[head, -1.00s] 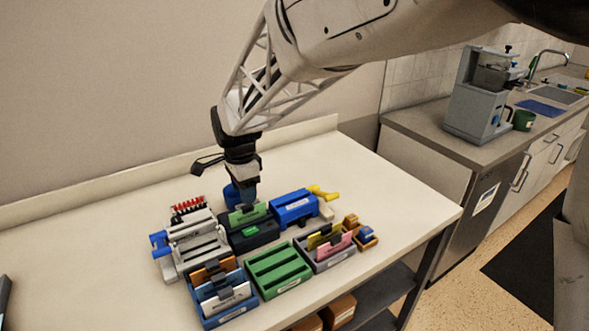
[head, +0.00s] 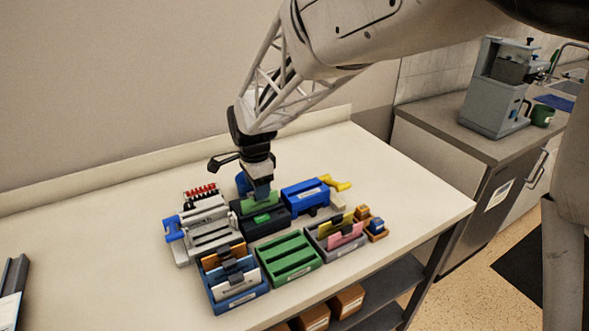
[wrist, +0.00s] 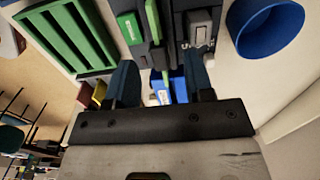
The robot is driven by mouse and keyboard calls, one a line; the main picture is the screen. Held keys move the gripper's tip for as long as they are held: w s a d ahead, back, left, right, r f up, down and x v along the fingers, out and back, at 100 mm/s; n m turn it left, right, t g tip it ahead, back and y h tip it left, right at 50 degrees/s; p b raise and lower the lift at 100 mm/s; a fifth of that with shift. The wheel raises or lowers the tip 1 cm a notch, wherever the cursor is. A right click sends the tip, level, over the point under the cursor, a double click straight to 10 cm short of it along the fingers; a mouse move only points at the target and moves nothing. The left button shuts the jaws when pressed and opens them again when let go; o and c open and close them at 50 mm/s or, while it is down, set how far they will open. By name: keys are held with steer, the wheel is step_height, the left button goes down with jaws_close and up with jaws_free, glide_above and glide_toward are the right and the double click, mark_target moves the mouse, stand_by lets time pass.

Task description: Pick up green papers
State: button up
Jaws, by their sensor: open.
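The green papers (head: 260,203) stand upright in a black holder (head: 264,226) on the table. In the wrist view they show as a thin green strip (wrist: 153,20) beyond my fingertips. My gripper (head: 261,192) is open and points down right over the papers, hiding part of their top edge. In the wrist view its two dark fingers (wrist: 160,72) are spread apart with a gap between them. I cannot tell whether a finger touches the papers.
A green tray (head: 289,257), a blue sorter with papers (head: 238,293) and a grey sorter (head: 333,251) with yellow and pink papers stand in front. A blue box (head: 305,196) is to the right, a grey machine (head: 205,232) left. A blue cup (wrist: 268,28) is close by.

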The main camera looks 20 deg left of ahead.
mark_target(260, 205)
steer(key=shift+w+d+f, duration=0.1)
steer(key=shift+f, duration=2.3)
steer(key=shift+c, duration=0.2)
jaws_close()
